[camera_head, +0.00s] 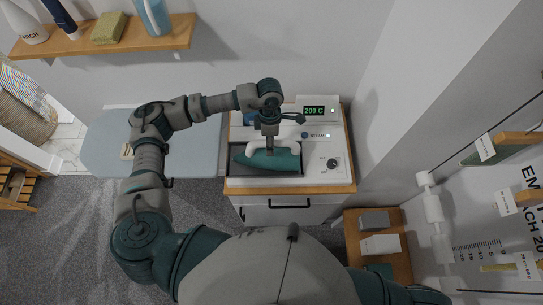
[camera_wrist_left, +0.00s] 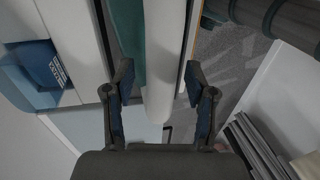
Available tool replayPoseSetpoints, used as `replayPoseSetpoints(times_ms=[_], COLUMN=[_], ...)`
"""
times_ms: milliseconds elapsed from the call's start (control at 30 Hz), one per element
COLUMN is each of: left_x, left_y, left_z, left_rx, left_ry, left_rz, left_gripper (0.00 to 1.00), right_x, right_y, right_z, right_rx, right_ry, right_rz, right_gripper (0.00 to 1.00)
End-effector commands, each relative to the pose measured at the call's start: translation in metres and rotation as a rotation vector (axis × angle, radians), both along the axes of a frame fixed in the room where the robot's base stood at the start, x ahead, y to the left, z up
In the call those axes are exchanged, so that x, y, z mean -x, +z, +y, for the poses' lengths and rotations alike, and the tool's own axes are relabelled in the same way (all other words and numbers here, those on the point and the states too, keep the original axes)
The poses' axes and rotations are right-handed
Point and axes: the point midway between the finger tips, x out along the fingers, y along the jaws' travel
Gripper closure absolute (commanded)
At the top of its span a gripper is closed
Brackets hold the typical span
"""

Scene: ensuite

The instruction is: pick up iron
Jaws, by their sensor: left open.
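The iron has a teal body (camera_head: 262,162) and a white handle (camera_head: 288,147), and rests in a dark tray on the white station atop the cabinet. My left gripper (camera_head: 269,145) is directly above the iron, pointing down at the handle. In the left wrist view the gripper (camera_wrist_left: 158,80) is open, with one finger on each side of the white handle (camera_wrist_left: 165,45); gaps show between the fingers and the handle. Part of the teal body (camera_wrist_left: 128,40) shows beside it. My right gripper is not in view.
A control panel with a "200 C" display (camera_head: 314,111) and a knob (camera_head: 332,163) is right of the iron. A grey-blue ironing board (camera_head: 100,140) lies to the left. A wooden shelf (camera_head: 150,40) with bottles hangs at the upper left. A wooden stand (camera_head: 352,240) with boxes is at the lower right.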

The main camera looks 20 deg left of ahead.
Motion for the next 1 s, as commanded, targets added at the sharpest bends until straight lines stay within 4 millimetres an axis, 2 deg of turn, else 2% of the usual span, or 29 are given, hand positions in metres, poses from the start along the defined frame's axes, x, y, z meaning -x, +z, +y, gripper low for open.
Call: replayPoseSetpoints(times_ms=[733,767,967,1000], left_x=[0.0,0.0,-0.0001,-0.0002], left_y=[-0.0034,-0.0034,-0.0035,-0.0036], left_z=[0.0,0.0,0.0001,0.0002], left_rx=[0.0,0.0,0.0,0.0], left_ry=[0.0,0.0,0.0,0.0], left_rz=[0.0,0.0,0.0,0.0], left_gripper=[0.44,0.49,0.99,1.0], right_x=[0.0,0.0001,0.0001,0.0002], right_y=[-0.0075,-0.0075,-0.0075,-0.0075], right_z=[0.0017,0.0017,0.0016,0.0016], right_rx=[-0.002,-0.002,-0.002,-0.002], right_ry=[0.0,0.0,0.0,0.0], right_rz=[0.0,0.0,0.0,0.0], right_gripper=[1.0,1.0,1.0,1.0])
